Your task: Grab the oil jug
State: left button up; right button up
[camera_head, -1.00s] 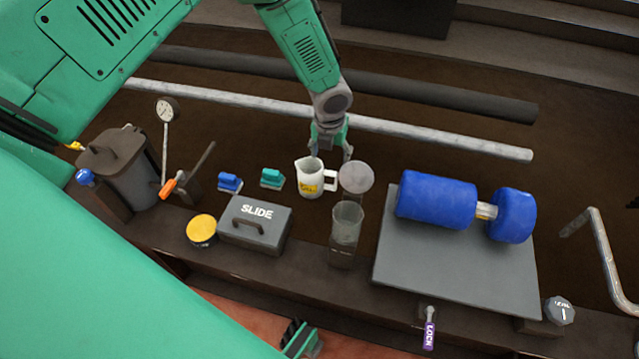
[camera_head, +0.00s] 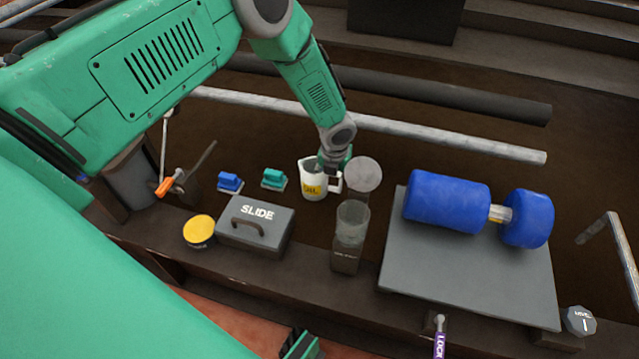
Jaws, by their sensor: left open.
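The oil jug (camera_head: 313,184) is a white pitcher with a yellow label. It stands upright on the dark bench, its handle (camera_head: 337,182) on the right side. My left gripper (camera_head: 333,168) reaches down from above and behind it, at the jug's right rear by the handle. The fingers are open; their tips are partly hidden behind the jug, and I cannot tell whether they touch it. Part of my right gripper (camera_head: 301,346) shows at the bottom edge; its jaws are not clear.
A teal block (camera_head: 273,178), a blue block (camera_head: 229,182), a grey SLIDE box (camera_head: 255,226) and a yellow-topped can (camera_head: 199,231) are to the left. A blue roller (camera_head: 447,202) lies on a grey plate (camera_head: 465,267).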

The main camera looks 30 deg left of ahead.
pick_arm(q)
jog(key=shift+c, duration=0.3)
grip_shut()
jog(key=shift+r, duration=0.2)
